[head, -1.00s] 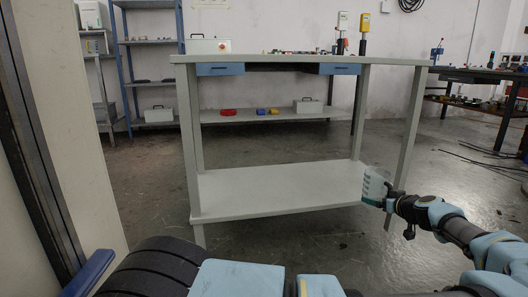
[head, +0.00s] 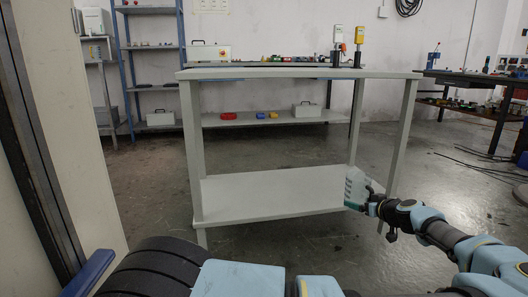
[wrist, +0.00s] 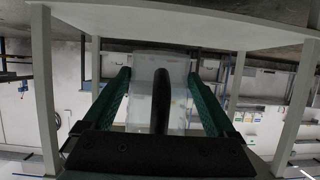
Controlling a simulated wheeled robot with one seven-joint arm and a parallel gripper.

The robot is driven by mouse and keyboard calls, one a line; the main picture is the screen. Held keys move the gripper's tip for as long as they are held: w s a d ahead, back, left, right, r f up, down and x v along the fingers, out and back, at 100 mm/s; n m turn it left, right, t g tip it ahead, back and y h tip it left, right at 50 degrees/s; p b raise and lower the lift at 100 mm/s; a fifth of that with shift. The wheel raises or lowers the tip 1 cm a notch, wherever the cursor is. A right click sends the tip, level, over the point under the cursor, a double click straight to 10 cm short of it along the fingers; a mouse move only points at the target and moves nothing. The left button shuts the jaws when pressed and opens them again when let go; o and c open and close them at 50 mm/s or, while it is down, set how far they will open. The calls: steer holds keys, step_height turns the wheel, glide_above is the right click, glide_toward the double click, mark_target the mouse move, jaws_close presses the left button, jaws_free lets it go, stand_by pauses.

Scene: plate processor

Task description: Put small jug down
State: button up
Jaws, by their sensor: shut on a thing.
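A small translucent, whitish jug (head: 353,184) is in my gripper (head: 364,196), at the front right of the pale table in the head view. It is beside the right end of the table's lower shelf (head: 262,196); whether it touches the shelf cannot be told. In the wrist view the jug (wrist: 145,72) sits between the two green fingers of my gripper (wrist: 160,95), with its dark handle (wrist: 161,100) toward the camera. My gripper is shut on the jug. The jug's base is hard to make out.
The tabletop (head: 290,73) and the lower shelf look bare. Table legs (head: 401,135) stand at the corners, the front right one near my gripper. Behind is another bench with a toolbox (head: 306,110) and red, blue and yellow items.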

steer(key=a+r+n+g+y+p, duration=0.1)
steer(key=a+r+n+y+p, duration=0.1)
steer(key=a+r+p, duration=0.7)
steer(key=a+r+n+y+p, duration=0.2)
steer(key=a+r+p, duration=0.7)
steer(key=a+p, duration=0.4)
steer(key=shift+s+a+g+y, duration=0.15)
steer(key=shift+a+g+y, duration=0.15)
steer(key=shift+a+g, duration=0.1)
steer(key=s+a+r+n+g+y+p, duration=0.1)
steer(key=s+a+r+p, duration=0.1)
steer(key=a+r+p, duration=0.4)
steer(key=s+a+r+n+g+y+p, duration=0.1)
steer(key=s+a+r+n+p, duration=0.1)
steer(key=a+r+p, duration=0.4)
steer(key=s+a+r+n+g+y+p, duration=0.1)
steer(key=s+a+r+p, duration=0.2)
steer(key=a+r+p, duration=0.3)
steer(key=shift+s+a+r+p, duration=0.25)
steer(key=shift+s+a+p, duration=0.25)
steer(key=shift+p, duration=0.5)
steer(key=shift+s+a+f+m+t+h, duration=0.1)
steer(key=shift+s+f+m+t+h, duration=0.6)
steer(key=shift+m+h, duration=1.05)
steer(key=shift+s+a+f+m+t+h, duration=0.1)
steer(key=shift+s+f+m+t+h, duration=0.35)
steer(key=shift+s+m+t+h, duration=0.95)
steer(key=shift+s+a+f+m+t+h, duration=0.1)
steer(key=shift+s+f+m+t+h, duration=0.35)
steer(key=shift+m+h, duration=1.65)
